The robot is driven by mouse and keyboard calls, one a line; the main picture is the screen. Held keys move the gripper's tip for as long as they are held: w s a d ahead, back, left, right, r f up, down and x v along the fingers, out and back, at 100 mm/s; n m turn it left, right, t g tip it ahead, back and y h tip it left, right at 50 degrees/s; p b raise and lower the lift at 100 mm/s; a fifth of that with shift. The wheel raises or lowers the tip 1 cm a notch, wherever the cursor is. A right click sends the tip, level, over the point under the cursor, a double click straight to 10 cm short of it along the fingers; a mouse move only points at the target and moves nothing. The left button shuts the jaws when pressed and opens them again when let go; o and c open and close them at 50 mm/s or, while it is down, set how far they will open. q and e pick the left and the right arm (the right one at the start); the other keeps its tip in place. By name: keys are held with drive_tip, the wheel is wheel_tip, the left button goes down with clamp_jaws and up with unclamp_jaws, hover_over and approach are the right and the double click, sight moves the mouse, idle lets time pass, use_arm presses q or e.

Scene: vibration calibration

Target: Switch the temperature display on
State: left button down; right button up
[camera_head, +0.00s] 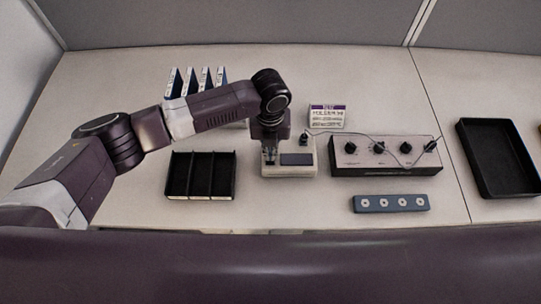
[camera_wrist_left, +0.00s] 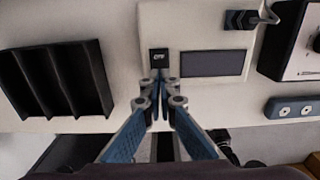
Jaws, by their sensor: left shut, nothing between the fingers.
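The temperature display (camera_head: 290,171) is a pale box on the table with a dark, blank screen (camera_wrist_left: 212,64). A small black switch (camera_wrist_left: 159,57) with white lettering, which seems to read OFF, sits left of the screen in the left wrist view. My left gripper (camera_head: 270,159) points down over the left part of the box. In the left wrist view its fingertips (camera_wrist_left: 160,84) are together, empty, just below the switch. I cannot tell whether they touch it. In the head view the gripper hides the switch. My right gripper is not in view.
A black divided tray (camera_head: 201,196) stands left of the display. A control box with dark knobs (camera_head: 386,166) stands right, with a cable across it. A blue-grey strip with round fittings (camera_head: 390,210) lies in front. A purple-topped card (camera_head: 326,117) stands behind. A black tray (camera_head: 492,183) is far right.

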use_arm(q)
drive_tip(key=shift+f+b, duration=0.65)
drive_tip(key=shift+f, duration=0.45)
idle(0.3)
drive_tip(key=shift+s, duration=0.1)
wheel_tip(320, 180, up, 7)
drive_tip(key=p, duration=0.6)
drive_tip(key=shift+p, duration=0.3)
idle(0.4)
